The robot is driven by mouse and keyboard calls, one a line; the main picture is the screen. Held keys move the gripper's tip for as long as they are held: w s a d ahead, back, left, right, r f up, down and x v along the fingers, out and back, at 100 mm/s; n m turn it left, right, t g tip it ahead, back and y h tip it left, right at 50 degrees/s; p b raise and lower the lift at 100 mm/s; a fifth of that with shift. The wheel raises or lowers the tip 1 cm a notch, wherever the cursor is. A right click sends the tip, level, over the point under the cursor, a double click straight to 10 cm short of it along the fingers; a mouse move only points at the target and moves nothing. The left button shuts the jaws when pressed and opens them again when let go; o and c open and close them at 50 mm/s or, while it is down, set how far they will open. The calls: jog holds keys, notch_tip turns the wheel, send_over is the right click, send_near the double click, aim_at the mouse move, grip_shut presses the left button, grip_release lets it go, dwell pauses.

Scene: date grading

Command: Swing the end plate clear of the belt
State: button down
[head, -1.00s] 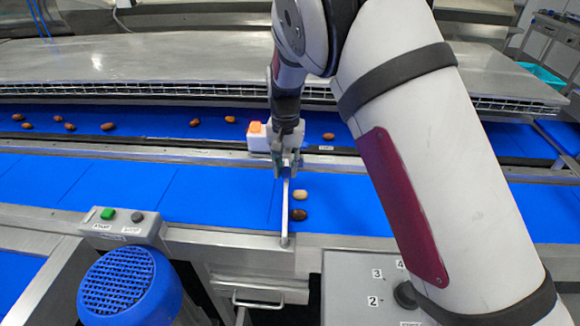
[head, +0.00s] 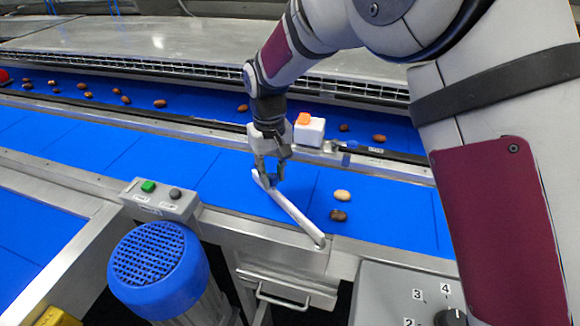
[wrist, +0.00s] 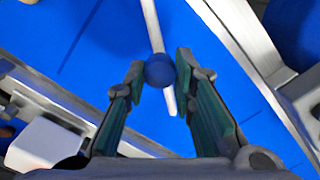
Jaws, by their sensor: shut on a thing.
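The end plate (head: 295,214) is a narrow pale metal bar lying slantwise over the near blue belt (head: 150,165). Its near end sits at the belt's front rail, and its free end points away to the left. A round blue knob (wrist: 160,70) stands on the plate near the free end. My gripper (head: 270,178) is at that free end, with its fingers closed on either side of the knob. The wrist view shows the plate (wrist: 153,25) running under the knob between my fingers (wrist: 160,66).
A pale date (head: 342,196) and a dark date (head: 338,215) lie on the belt right of the plate. Behind my gripper is a white box with an orange top (head: 309,131). A blue motor (head: 160,268) and a button box (head: 160,198) stand in front. The belt left of the plate is bare.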

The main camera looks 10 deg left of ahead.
jog(key=s+a+n, duration=0.1)
jog(key=s+n, duration=0.1)
jog(key=s+a+n, duration=0.1)
jog(key=s, duration=0.2)
jog(key=s+a+n, duration=0.1)
jog(key=s+n, duration=0.1)
jog(key=shift+s+a+n, duration=0.1)
jog(key=shift+s+n, duration=0.2)
jog(key=shift+s, duration=0.1)
jog(key=shift+s+n, duration=0.7)
jog(key=shift+s, duration=0.35)
jog(key=shift+s+f, duration=0.1)
jog(key=c, duration=1.4)
grip_release()
jog(key=shift+c, duration=0.2)
jog(key=shift+o, duration=0.5)
jog(key=shift+a, duration=0.1)
jog(key=shift+r, duration=0.3)
notch_tip(320, 180, up, 12)
jog(key=shift+f, duration=0.25)
